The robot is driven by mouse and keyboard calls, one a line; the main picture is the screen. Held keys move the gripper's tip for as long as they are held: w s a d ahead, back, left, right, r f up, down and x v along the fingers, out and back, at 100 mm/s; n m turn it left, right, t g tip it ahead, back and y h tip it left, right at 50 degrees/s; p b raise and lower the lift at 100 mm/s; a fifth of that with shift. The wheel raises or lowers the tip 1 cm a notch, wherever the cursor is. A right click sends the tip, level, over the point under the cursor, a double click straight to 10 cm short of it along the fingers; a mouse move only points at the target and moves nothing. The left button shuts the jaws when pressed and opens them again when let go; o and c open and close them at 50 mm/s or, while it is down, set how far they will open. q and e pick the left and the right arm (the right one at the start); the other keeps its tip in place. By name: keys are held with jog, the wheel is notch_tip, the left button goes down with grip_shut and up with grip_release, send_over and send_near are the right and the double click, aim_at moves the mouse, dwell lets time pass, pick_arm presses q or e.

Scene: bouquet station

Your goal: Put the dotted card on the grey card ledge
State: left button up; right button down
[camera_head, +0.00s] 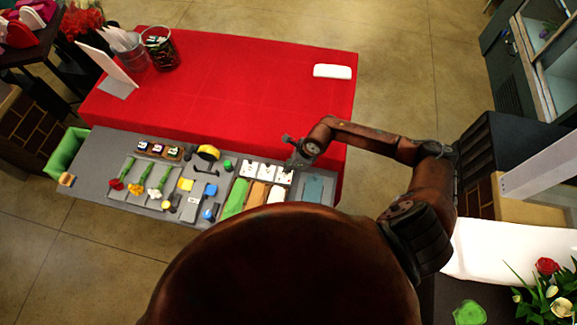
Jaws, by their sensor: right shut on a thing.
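My right gripper (297,160) reaches down from the right over the back right part of the grey work board. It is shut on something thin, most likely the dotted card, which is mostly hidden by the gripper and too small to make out. I cannot clearly pick out the grey card ledge; a flat grey-blue piece (314,188) lies just right of and in front of the gripper. My left gripper is not in view.
The grey board (88,172) holds flower stems, tools and small coloured items. A green bin (68,152) stands left.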

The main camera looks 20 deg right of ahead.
jog(key=c, duration=1.9)
grip_release()
jog(key=shift+o, duration=0.7)
jog(key=shift+o, duration=1.3)
jog(key=shift+r, duration=0.15)
jog(key=shift+w+d+r+p, duration=0.1)
jog(key=shift+r+p, duration=0.85)
jog(key=shift+r, duration=0.45)
notch_tip(320, 180, up, 4)
jog(key=shift+p, duration=1.15)
